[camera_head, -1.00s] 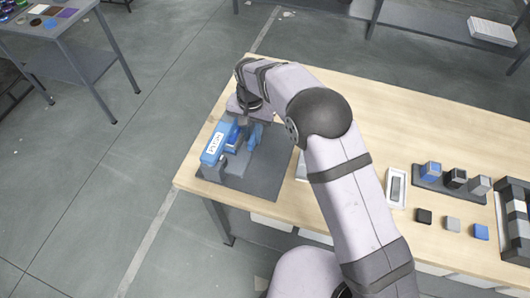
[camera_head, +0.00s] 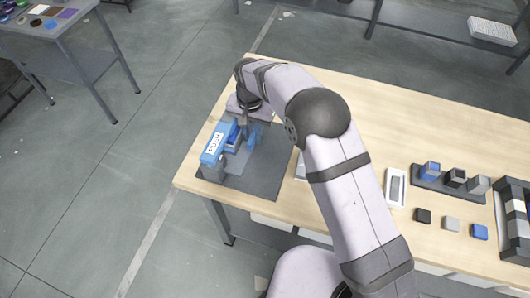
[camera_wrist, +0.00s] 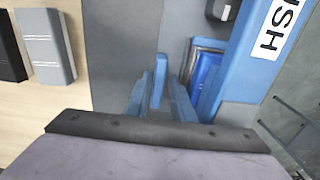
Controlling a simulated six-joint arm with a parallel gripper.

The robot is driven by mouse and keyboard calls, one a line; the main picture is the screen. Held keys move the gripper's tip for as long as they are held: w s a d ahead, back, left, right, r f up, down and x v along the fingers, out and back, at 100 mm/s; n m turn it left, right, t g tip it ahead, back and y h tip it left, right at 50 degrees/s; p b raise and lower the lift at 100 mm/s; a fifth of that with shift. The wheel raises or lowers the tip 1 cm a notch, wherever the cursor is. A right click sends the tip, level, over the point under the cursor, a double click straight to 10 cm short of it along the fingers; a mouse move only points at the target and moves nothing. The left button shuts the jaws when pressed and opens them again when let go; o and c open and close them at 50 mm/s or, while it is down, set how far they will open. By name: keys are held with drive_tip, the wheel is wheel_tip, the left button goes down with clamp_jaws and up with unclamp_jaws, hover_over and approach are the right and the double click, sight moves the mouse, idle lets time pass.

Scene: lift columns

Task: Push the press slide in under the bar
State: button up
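The press stands at the left end of the table, with a blue bar (camera_head: 212,149) that carries a white PUSH label. The bar also shows at the right of the wrist view (camera_wrist: 237,75). The slide (camera_head: 233,136), a blue block in a grey frame, sits close beside the bar; in the wrist view its blue face (camera_wrist: 206,72) is just left of the bar. My gripper (camera_head: 247,127) points down beside the slide, on the side away from the bar. Narrow blue upright parts crowd together at its fingers in the wrist view, so its opening and any contact are unclear.
The press rests on a dark grey mat (camera_head: 265,178). Right of it are a white tray (camera_head: 396,188), a grey rack (camera_head: 430,181) with several blocks, and loose cubes in front. The table's left edge is close to the press.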

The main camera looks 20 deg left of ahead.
drive_tip(key=shift+s+d+f, duration=0.15)
drive_tip(key=shift+s+f, duration=0.1)
drive_tip(key=shift+f, duration=0.3)
drive_tip(key=shift+w+a+r+p, duration=0.1)
drive_tip(key=shift+a+r+p, duration=0.05)
drive_tip(key=shift+r+p, duration=0.55)
drive_tip(key=shift+w+a+r+p, duration=0.1)
drive_tip(key=shift+a+r+p, duration=0.05)
drive_tip(key=shift+r+p, duration=1.85)
drive_tip(key=shift+r, duration=0.9)
